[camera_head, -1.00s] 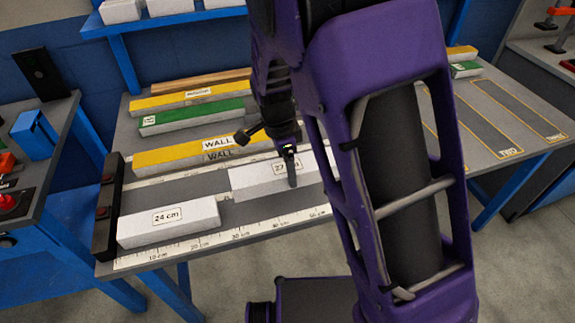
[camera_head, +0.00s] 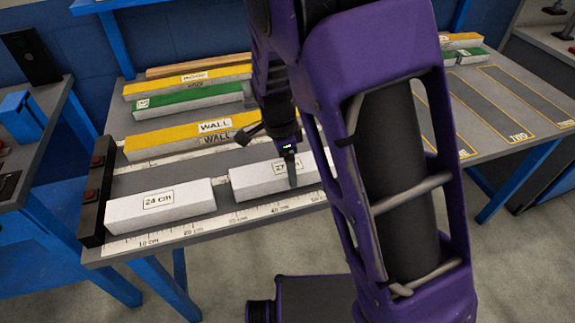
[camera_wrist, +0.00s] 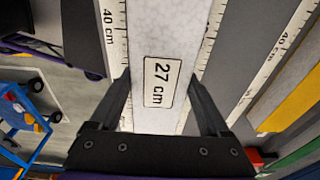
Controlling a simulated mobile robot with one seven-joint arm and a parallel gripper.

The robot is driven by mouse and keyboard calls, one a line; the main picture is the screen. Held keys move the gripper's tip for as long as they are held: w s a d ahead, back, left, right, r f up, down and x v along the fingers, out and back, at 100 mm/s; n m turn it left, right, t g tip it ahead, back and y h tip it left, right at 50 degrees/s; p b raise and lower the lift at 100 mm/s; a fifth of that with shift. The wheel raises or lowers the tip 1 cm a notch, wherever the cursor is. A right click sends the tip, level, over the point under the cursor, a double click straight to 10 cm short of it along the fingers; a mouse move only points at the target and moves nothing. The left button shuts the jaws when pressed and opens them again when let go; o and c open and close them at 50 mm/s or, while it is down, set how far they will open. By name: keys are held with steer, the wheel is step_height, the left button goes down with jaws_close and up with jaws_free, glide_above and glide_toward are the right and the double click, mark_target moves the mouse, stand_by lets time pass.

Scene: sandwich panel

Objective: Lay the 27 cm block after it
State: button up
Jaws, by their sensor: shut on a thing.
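The white 27 cm block (camera_head: 255,181) lies along the ruler at the table's front edge, to the right of the white 24 cm block (camera_head: 150,207). A small gap shows between their ends. My gripper (camera_head: 291,172) is shut on the 27 cm block across its width. In the wrist view the block (camera_wrist: 157,40) lies between my two fingers (camera_wrist: 160,105), its label facing up. The block's right end is hidden behind my arm in the head view. The 24 cm block's left end is close to the dark stop (camera_head: 95,190); I cannot tell if they touch.
A ruler strip (camera_head: 190,233) runs along the front edge. Behind the blocks lie a yellow WALL piece (camera_head: 160,143), a green piece (camera_head: 185,100) and a yellow ROOF piece (camera_head: 165,86). Outlined lanes (camera_head: 490,105) lie bare at the right.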

steer(key=shift+f, duration=0.6)
steer(key=o, duration=1.2)
steer(key=shift+r, duration=0.1)
